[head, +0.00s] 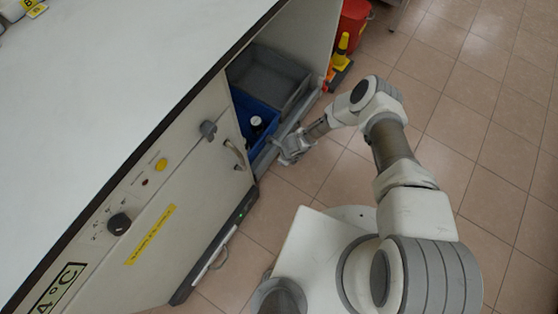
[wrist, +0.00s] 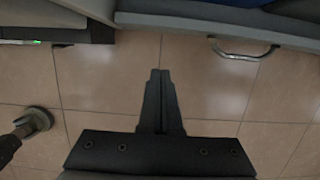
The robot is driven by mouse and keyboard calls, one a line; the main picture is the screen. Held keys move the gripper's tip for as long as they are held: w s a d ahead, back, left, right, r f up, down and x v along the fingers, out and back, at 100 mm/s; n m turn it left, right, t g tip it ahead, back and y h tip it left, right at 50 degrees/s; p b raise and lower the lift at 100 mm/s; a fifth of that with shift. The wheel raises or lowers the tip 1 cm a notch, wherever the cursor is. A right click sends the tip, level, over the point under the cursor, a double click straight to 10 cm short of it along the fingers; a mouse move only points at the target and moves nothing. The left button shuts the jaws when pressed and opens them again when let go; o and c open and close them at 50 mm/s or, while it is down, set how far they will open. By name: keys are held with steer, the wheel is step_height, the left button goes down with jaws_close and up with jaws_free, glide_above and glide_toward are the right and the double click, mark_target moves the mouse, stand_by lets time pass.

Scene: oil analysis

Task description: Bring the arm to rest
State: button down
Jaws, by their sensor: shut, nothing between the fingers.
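My gripper (head: 283,157) is beside the open front of the cabinet under the bench, low and close to the edge of a pulled-out grey drawer (head: 288,132). In the wrist view its two dark fingers (wrist: 158,76) are together, with nothing between them, over the tiled floor. My arm reaches forward from my base, bent at the elbow. Behind the gripper, a blue bin (head: 245,108) holds a dark bottle with a white cap (head: 256,121).
A grey crate (head: 268,77) sits behind the blue bin. The cabinet front (head: 190,195) with a handle (head: 234,155) stands left of my arm. A metal handle (wrist: 240,52) shows in the wrist view. A red container (head: 353,22) is at the back. The tiled floor (head: 480,130) at right is clear.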

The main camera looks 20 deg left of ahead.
steer(key=shift+p+v, duration=0.35)
steer(key=shift+v, duration=0.9)
